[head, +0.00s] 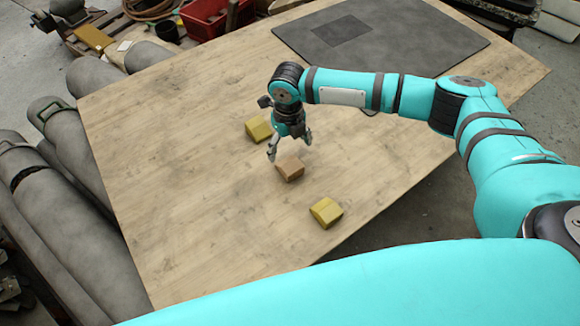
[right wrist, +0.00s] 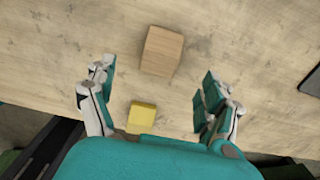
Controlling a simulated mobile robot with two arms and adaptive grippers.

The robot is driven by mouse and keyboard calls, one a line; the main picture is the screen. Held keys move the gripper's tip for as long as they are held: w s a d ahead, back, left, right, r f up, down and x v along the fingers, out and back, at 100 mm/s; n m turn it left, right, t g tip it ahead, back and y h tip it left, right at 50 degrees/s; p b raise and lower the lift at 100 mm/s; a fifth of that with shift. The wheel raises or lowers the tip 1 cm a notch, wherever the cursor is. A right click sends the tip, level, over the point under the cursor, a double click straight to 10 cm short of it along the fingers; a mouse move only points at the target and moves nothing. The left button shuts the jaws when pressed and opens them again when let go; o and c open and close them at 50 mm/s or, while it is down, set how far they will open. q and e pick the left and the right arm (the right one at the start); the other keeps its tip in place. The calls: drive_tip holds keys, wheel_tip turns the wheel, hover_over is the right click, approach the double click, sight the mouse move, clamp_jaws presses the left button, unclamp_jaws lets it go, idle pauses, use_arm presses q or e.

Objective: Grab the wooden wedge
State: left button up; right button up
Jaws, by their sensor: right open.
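The wooden wedge (head: 289,168) is a small light-brown block lying on the wooden table, between two yellow blocks. My right gripper (head: 288,146) is open and points down just above and behind the wedge in the head view. In the right wrist view the wedge (right wrist: 162,51) lies ahead of the open fingers (right wrist: 155,105), roughly centred between them, and nothing is in their grip. My left gripper is not in view.
One yellow block (head: 258,130) sits behind the wedge and another yellow block (head: 326,212) in front of it. A yellow block (right wrist: 142,116) also shows between the fingers in the right wrist view. A dark mat (head: 440,40) covers the far right; grey rolls (head: 60,215) line the left.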

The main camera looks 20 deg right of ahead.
sight(290, 163)
wheel_tip(290, 163, down, 4)
drive_tip(key=shift+f, duration=0.25)
drive_tip(key=shift+s+d+f, duration=0.1)
drive_tip(key=shift+f, duration=1.25)
drive_tip(key=shift+d+f, duration=0.1)
drive_tip(key=shift+f, duration=1.2)
drive_tip(key=c, duration=1.3)
